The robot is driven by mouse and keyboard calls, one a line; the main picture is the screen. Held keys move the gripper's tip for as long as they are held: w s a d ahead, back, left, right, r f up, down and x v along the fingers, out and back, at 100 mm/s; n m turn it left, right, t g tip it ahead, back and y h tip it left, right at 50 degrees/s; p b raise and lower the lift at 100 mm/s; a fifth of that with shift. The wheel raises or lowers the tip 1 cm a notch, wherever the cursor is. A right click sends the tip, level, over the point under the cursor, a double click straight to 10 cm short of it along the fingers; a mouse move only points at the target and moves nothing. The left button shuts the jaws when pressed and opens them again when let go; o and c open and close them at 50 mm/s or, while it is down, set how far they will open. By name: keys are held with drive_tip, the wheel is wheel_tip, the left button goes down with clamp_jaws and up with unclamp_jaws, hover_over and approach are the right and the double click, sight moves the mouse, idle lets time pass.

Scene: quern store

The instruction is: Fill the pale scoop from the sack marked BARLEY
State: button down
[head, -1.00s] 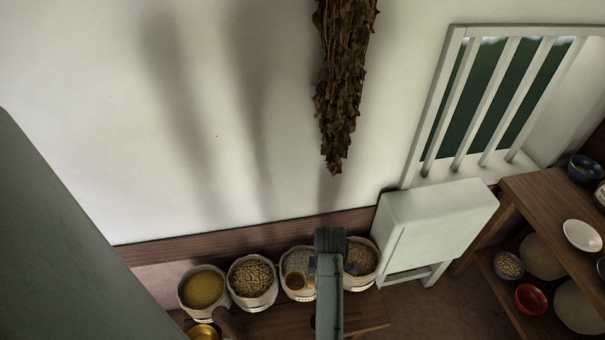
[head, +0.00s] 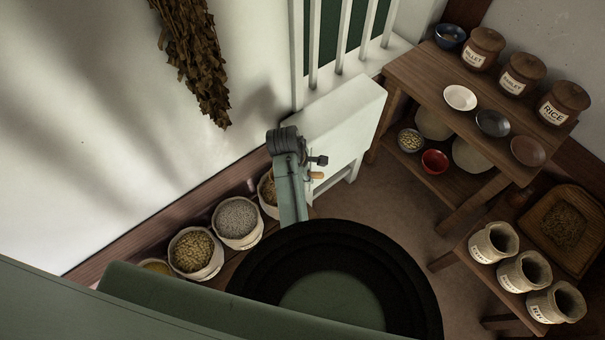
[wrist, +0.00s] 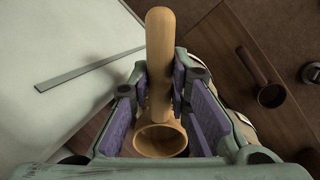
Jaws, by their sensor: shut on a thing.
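My gripper (wrist: 160,95) is shut on the handle of a pale wooden scoop (wrist: 160,142) in the wrist view. The scoop's bowl faces the camera and looks empty. In the head view my gripper (head: 316,168) is beside the white box-like piece, with a bit of the scoop (head: 317,175) showing. Several open grain sacks stand in a row on the low bench: one yellow and partly hidden (head: 155,266), one tan (head: 197,253), one greyish (head: 238,221) and one partly behind my arm (head: 267,191). I cannot read their labels.
A darker scoop (wrist: 268,92) lies on the bench. The white piece (head: 345,115) stands right of the sacks. A shelf table (head: 415,75) holds bowls and labelled jars. Three labelled sacks (head: 525,271) and a wooden tray (head: 580,195) are at far right. Floor between is clear.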

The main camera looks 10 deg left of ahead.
drive_tip(key=t+h, duration=0.1)
drive_tip(key=t, duration=0.1)
drive_tip(key=t+h, duration=0.1)
drive_tip(key=shift+s+a+h, duration=0.3)
drive_tip(key=shift+s, duration=0.05)
drive_tip(key=t+h, duration=0.2)
drive_tip(key=t, duration=0.1)
drive_tip(key=shift+s+a+r, duration=0.1)
drive_tip(key=shift+a+r, duration=0.05)
drive_tip(key=shift+t+h+b, duration=0.3)
drive_tip(key=shift+b, duration=0.2)
drive_tip(key=shift+t+h+b, duration=0.3)
drive_tip(key=shift+t+b, duration=0.1)
drive_tip(key=shift+b, duration=0.05)
wheel_tip(320, 180, down, 7)
drive_tip(key=b, duration=0.7)
drive_tip(key=shift+r, duration=0.1)
drive_tip(key=shift+s+a+r, duration=0.1)
drive_tip(key=shift+s+r, duration=0.05)
drive_tip(key=shift+s+a+p, duration=0.7)
drive_tip(key=shift+s+a, duration=0.25)
drive_tip(key=shift+s, duration=0.3)
